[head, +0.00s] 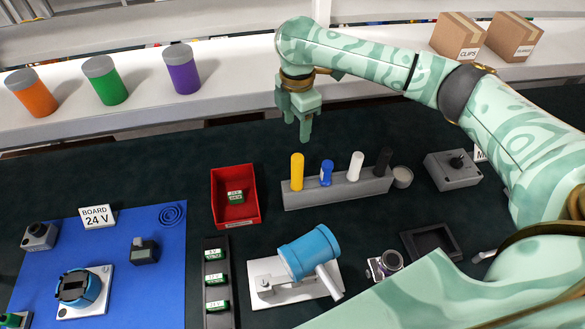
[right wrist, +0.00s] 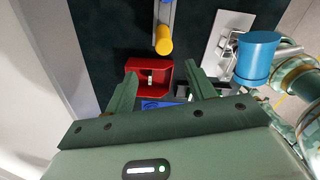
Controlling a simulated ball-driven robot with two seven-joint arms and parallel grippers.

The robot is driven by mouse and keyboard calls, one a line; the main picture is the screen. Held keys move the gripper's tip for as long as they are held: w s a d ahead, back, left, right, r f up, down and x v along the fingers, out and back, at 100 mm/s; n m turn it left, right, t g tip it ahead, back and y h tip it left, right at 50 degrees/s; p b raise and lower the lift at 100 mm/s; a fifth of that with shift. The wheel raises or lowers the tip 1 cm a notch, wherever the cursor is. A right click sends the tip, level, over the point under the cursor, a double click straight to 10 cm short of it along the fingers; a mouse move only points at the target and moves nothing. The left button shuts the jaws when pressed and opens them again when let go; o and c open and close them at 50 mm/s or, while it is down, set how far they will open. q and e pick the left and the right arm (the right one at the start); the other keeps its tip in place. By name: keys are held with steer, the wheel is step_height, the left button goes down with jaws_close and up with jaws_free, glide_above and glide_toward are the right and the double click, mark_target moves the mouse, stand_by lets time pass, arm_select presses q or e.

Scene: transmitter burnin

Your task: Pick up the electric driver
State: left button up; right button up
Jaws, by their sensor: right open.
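I cannot tell for sure which thing is the electric driver. A grey rack (head: 345,191) in the head view holds a yellow (head: 297,172), a blue (head: 326,173), a white (head: 355,166) and a dark upright piece (head: 383,161). My right gripper (head: 305,128) is open and empty, in the air by the rack's far side, fingers down. In the right wrist view its fingers (right wrist: 164,88) are apart, with the red bin (right wrist: 150,80) below between them and the yellow piece (right wrist: 163,42) beyond. My left gripper is not in view.
A red bin (head: 236,213) holds a green block. A blue cylinder (head: 309,251) sits on a white plate. A blue mat (head: 150,270) with devices lies left. A grey switch box (head: 453,170) stands right. A shelf behind bears three canisters and two cartons. My right arm covers the lower right.

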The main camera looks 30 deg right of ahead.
mark_target(297, 157)
step_height(297, 157, down, 8)
steer(key=b, duration=0.2)
steer(key=shift+f+b, duration=0.1)
steer(key=shift+b, duration=0.25)
steer(key=shift+s+f, duration=0.1)
steer(key=shift+f, duration=0.35)
steer(key=shift+s+f+b, duration=0.1)
steer(key=shift+f+b, duration=0.2)
step_height(297, 157, down, 5)
steer(key=shift+s+r+b, duration=0.15)
steer(key=shift+r+b, duration=0.05)
steer(key=shift+b, duration=0.85)
steer(key=shift+r, duration=0.1)
steer(key=c, duration=1.1)
